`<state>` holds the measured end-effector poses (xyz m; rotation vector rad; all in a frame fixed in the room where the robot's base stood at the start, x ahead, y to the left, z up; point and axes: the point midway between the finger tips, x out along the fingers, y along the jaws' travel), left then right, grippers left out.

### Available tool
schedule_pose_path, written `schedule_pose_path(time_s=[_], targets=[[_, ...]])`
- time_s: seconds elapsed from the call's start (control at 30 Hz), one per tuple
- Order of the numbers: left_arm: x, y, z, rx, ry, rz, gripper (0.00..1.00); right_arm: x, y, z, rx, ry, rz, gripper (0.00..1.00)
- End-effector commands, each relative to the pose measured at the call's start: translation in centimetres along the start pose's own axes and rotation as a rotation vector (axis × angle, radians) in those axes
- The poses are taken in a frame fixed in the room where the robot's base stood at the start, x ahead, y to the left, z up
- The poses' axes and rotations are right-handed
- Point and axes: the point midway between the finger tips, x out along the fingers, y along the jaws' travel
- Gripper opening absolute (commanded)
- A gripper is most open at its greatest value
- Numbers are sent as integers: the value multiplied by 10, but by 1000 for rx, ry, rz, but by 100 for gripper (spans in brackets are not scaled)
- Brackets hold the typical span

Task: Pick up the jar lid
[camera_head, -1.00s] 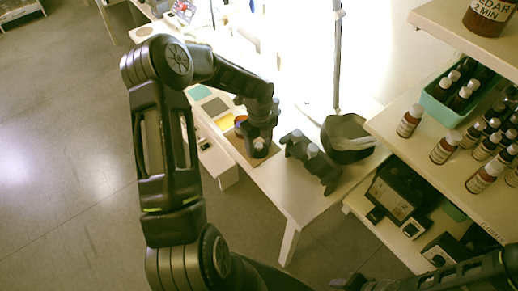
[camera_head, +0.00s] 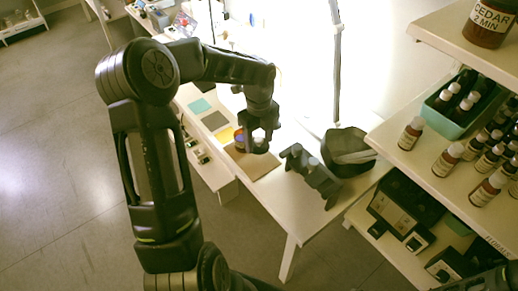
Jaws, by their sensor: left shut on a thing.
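My left gripper (camera_head: 259,145) hangs over the worktable, fingers pointing down. It is shut on a small grey thing between its fingertips, which I take to be the jar lid (camera_head: 259,141); the fingers hide most of it. A small jar (camera_head: 240,140) with blue and orange colours stands just left of the fingers, partly hidden behind them. A tan board (camera_head: 254,164) lies on the table beneath the gripper.
Coloured squares (camera_head: 201,106) lie behind left. Shelves at right hold several brown bottles (camera_head: 410,134), a teal tray (camera_head: 440,120) and a cedar jar (camera_head: 488,22).

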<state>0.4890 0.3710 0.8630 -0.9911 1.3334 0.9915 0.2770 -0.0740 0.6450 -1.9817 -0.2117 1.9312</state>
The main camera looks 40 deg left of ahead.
Motion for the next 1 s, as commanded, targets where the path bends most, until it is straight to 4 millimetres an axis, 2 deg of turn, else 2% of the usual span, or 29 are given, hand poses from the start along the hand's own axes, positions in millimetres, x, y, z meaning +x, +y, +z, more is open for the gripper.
schedule_pose_path(time_s=[0.73, 1.0], targets=[[-5, -1, -1, 2, 0, -1, 13, 0, 0, 0, 0, 0, 0, 43], [-24, -9, -9, 28, -12, -1, 13, -13, -5, 1, -1, -2, 1, 43]])
